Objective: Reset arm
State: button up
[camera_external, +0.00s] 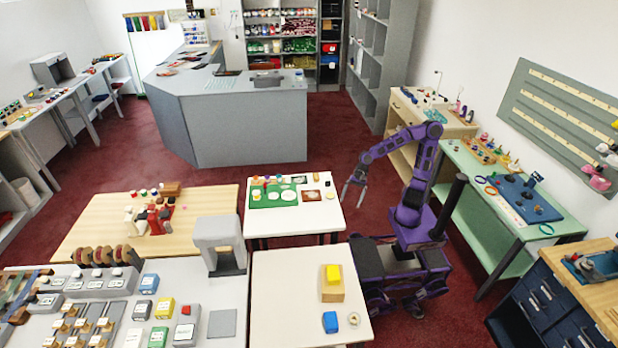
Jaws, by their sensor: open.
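My purple arm rises from my base at the centre right and bends to the left. My gripper (353,192) points down at the arm's left end, with its two fingers apart. It is open and nothing shows between the fingers. It hangs just right of the white table (330,218), which carries a green mat (262,199) with several small items. I cannot tell its exact height above the floor.
A green bench (508,238) stands to the right. Red carpet (330,130) lies free behind the white table.

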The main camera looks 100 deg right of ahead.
jog(key=s+a+r+n+h+p, duration=0.1)
jog(key=s+r+n, duration=0.3)
jog(key=n, duration=0.6)
jog(key=s+r+n+t+h+p, duration=0.1)
jog(key=s+r+n+h, duration=0.2)
jog(key=s+n, duration=0.3)
jog(key=r+n, duration=0.1)
jog(key=n, duration=0.4)
jog(key=shift+a+t, duration=0.3)
jog(key=shift+a, duration=0.05)
